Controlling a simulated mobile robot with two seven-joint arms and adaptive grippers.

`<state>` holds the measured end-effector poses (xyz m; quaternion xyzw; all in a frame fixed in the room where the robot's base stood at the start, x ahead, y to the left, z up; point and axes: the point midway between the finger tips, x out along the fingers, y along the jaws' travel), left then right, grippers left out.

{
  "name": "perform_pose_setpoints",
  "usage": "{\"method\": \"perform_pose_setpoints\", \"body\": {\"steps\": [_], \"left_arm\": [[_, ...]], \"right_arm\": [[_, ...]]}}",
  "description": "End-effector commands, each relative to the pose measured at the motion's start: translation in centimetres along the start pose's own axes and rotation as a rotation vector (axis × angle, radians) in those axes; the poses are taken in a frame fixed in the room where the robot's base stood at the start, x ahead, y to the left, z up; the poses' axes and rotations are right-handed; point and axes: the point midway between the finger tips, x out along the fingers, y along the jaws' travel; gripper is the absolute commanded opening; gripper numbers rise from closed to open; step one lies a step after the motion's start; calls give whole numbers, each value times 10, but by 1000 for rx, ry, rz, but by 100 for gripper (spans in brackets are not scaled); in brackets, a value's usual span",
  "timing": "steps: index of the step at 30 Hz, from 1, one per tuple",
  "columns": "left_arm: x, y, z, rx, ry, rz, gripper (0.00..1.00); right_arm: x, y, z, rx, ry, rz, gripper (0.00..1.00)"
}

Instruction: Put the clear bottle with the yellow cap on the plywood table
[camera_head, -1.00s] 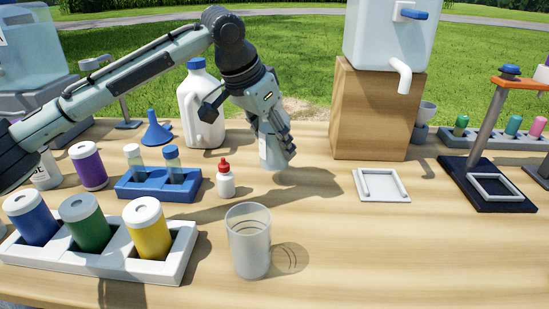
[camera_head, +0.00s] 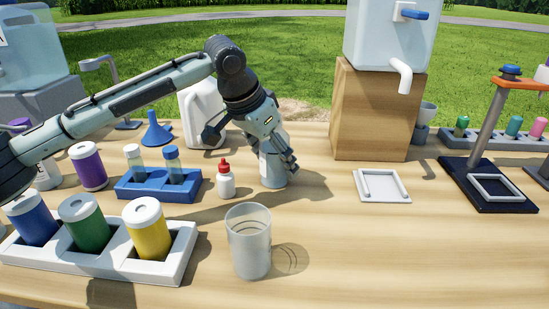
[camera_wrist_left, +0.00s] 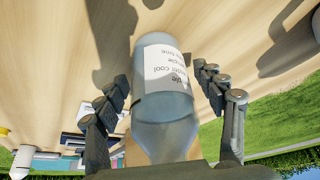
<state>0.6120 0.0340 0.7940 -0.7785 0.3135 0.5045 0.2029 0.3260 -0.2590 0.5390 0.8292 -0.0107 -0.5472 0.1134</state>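The clear bottle (camera_head: 271,168) is upright at the middle of the plywood table (camera_head: 350,250). My left gripper (camera_head: 278,162) comes down over it from above, with fingers on both sides. In the left wrist view the bottle (camera_wrist_left: 167,105) with its white label lies between the fingertips (camera_wrist_left: 163,75), its base pointing away from me. The cap is hidden in the gripper. The base is at or just above the tabletop; I cannot tell whether it touches. My right gripper is not in view.
A red-capped dropper bottle (camera_head: 225,182) stands just left. A clear cup (camera_head: 248,240) is in front. A blue vial rack (camera_head: 135,187) and a white jug (camera_head: 196,105) stand left. A wooden block (camera_head: 375,115) is behind right. The front right table is clear.

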Motion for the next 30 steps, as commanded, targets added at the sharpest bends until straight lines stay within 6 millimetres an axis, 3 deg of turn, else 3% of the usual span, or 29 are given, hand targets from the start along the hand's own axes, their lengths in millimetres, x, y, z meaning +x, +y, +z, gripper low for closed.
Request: {"method": "perform_pose_setpoints", "body": {"steps": [11,20,24,30], "left_arm": [[-4,0,-2,0,1,-1,70],[-68,-1,-2,0,3,-2,70],[-95,0,-2,-1,2,-1,70],[-118,0,-2,-1,0,-1,70]], "right_arm": [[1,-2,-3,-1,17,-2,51],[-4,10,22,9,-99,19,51],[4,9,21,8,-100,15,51],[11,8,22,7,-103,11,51]]}}
